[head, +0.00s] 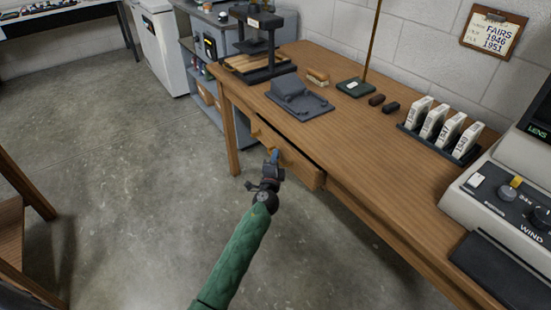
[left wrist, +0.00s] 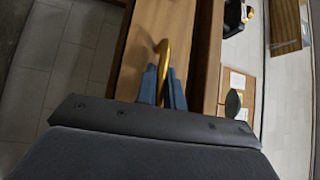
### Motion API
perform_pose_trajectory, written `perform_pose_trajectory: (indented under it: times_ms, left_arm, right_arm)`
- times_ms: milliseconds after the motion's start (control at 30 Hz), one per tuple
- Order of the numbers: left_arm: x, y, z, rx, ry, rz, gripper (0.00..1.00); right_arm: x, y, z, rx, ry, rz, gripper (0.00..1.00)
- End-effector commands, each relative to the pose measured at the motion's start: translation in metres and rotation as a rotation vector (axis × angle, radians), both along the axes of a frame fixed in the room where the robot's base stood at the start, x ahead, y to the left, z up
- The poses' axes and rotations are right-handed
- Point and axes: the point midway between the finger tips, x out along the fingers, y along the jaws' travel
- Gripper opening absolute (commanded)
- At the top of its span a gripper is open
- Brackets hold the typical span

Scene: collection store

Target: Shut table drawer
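The wooden table (head: 345,125) has a drawer (head: 308,176) standing partly open, with a dark gap behind its front. My left gripper (head: 273,158) is at the drawer front, on its outer side. In the left wrist view, the drawer front (left wrist: 145,40) runs up the picture and its curved brass handle (left wrist: 163,52) stands between my blue fingertips (left wrist: 162,82). The fingers are close together, with the handle filling the gap. My right gripper is out of view.
On the tabletop are a grey cradle (head: 297,98), a brush (head: 317,77), a rack of white boxes (head: 440,130) and a grey machine (head: 510,200). A press (head: 258,45) stands at the far end.

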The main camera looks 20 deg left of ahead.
Motion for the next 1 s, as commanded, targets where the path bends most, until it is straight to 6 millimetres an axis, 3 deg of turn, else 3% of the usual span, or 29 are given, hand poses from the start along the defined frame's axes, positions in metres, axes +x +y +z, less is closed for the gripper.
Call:
perform_pose_trajectory:
  times_ms: [233,533,800,833,867,1000]
  left_arm:
    - [0.004,-0.003,-0.002,-0.001,0.0,0.0,0.0]
    - [0.031,-0.025,-0.002,-0.001,0.0,-0.001,0.0]
    - [0.033,-0.026,0.0,0.0,0.0,-0.001,0.0]
    - [0.033,-0.026,0.0,-0.001,0.0,-0.001,0.14]
    - [0.033,-0.026,0.0,-0.001,0.0,-0.001,0.19]
    - [0.033,-0.026,0.0,-0.001,0.0,-0.002,0.19]
  right_arm:
    - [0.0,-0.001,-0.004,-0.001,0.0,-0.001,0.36]
    - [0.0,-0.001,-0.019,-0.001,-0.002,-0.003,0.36]
    - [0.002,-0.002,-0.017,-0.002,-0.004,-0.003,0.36]
    - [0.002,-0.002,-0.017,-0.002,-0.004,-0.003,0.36]
    - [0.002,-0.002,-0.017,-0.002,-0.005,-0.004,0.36]
    - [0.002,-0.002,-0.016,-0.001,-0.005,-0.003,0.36]
